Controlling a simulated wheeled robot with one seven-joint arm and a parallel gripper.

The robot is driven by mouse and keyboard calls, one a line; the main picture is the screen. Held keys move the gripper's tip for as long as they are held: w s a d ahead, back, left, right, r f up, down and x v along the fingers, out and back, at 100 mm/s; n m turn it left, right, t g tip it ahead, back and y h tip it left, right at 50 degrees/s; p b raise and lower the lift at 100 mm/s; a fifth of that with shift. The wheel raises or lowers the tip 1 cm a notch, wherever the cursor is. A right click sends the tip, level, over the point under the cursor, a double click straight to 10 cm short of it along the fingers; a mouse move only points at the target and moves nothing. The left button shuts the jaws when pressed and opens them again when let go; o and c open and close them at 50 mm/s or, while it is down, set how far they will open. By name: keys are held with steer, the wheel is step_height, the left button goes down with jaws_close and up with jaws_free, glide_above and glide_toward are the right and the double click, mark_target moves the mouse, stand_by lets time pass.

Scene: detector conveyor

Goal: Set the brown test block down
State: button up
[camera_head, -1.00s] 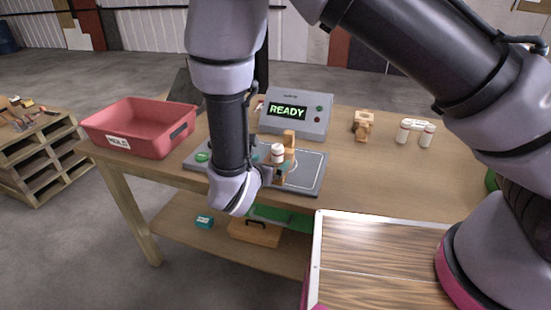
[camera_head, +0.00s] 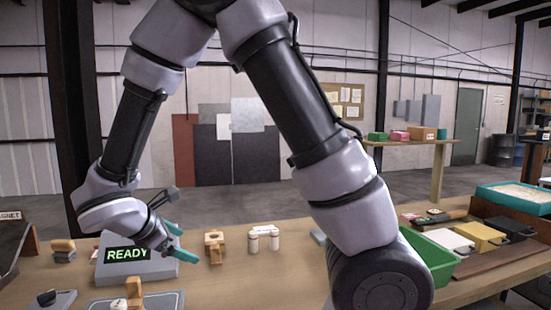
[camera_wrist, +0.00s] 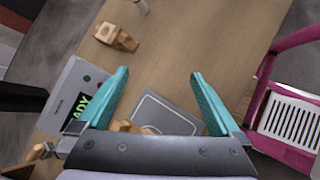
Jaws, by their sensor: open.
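An orange-brown block (camera_head: 135,290) stands upright on the grey plate (camera_head: 162,300) at the bottom of the head view, beside a white-capped bottle (camera_head: 119,304). In the wrist view, part of a brown piece (camera_wrist: 122,126) shows near the base of the left finger, apart from the fingertips; the plate (camera_wrist: 170,118) lies beyond the gripper. I cannot tell for certain which brown piece is the test block.
The READY box (camera_head: 152,266) stands behind the plate. A wooden piece (camera_head: 214,248) and white bottles (camera_head: 264,240) stand further right. Another brown block (camera_head: 63,245) is at the left. A green bin (camera_head: 428,258) is at the right.

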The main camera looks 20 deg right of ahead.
steer(key=s+d+r+m+g+y, duration=0.35)
steer(key=d+r+m, duration=0.7)
steer(key=d, duration=0.35)
steer(key=s+d+r+m+t+y, duration=0.2)
steer(key=s+d+r+m, duration=0.1)
steer(key=r+m, duration=0.3)
steer(key=s+d+r+m+t+y, duration=0.2)
steer(key=r+m, duration=0.3)
steer(key=m, duration=0.3)
steer(key=shift+s+d+r+y, duration=0.4)
steer(key=shift+s+d+y, duration=0.25)
steer(key=shift+d, duration=0.2)
steer(key=shift+w+a, duration=0.1)
